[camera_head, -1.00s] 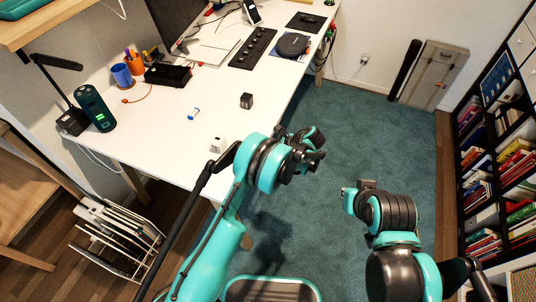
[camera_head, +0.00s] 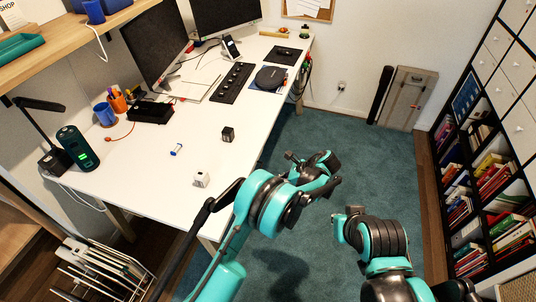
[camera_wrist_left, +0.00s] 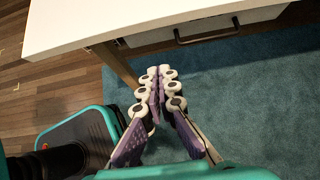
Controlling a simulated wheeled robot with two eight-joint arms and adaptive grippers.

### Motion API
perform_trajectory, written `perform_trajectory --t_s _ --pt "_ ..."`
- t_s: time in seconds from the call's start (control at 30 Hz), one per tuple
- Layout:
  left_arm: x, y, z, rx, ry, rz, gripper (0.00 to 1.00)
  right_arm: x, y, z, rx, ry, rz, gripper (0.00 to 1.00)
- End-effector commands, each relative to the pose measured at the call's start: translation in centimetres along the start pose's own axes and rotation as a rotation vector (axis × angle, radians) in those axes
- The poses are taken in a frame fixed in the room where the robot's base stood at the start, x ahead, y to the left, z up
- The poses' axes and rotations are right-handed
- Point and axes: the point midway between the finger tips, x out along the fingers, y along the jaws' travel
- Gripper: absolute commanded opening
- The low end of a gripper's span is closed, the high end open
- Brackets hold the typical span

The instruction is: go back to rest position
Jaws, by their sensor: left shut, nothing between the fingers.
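My left gripper (camera_wrist_left: 160,88) shows in the left wrist view with its two jointed fingers drawn together and nothing between them. It hangs over the teal carpet, apart from the white desk's edge. In the head view my left arm comes in from the left and bends beside the desk's front right corner, above the carpet; its fingers are hard to make out there. My right arm is folded over the carpet at lower right, and I cannot make out its gripper.
The white desk (camera_head: 150,185) holds a black cube (camera_head: 228,134), a white cube (camera_head: 201,179), a small blue-and-white item (camera_head: 177,149) and a dark green cylinder (camera_head: 78,148). A bookshelf (camera_head: 490,170) stands at right. The carpet (camera_head: 335,120) is clear between desk and shelf.

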Motion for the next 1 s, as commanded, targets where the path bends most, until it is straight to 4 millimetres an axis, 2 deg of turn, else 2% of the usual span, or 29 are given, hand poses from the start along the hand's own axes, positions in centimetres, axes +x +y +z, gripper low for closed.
perform_trajectory --t_s 0.17,0.27,0.37,0.47,0.6,0.7,0.8,1.0 --pt "-0.1 0.0 0.0 -0.002 0.001 0.000 0.00 0.0 0.0 0.0 0.000 0.000 0.000 0.00" --pt "-0.4 0.1 1.1 -0.028 0.014 -0.004 0.00 0.0 0.0 0.0 0.000 0.000 0.000 0.00" --pt "-1.2 0.4 3.8 -0.101 0.054 -0.011 0.00 0.0 0.0 0.0 0.000 0.000 0.000 0.00" --pt "-2.2 1.5 7.6 -0.223 0.118 -0.019 0.00 0.0 0.0 0.0 0.000 0.000 0.000 0.00" --pt "-3.7 4.0 13.0 -0.426 0.222 -0.027 0.00 0.0 0.0 0.0 0.000 0.000 0.000 0.00" --pt "-4.7 6.4 16.2 -0.575 0.296 -0.027 0.00 0.0 0.0 0.0 0.000 0.000 0.000 0.00" --pt "-5.5 9.2 19.0 -0.730 0.370 -0.022 0.00 0.0 0.0 0.0 0.000 0.000 0.000 0.00" --pt "-6.8 15.6 22.9 -1.050 0.519 0.003 0.00 0.0 0.0 0.0 0.000 0.000 0.000 0.00"
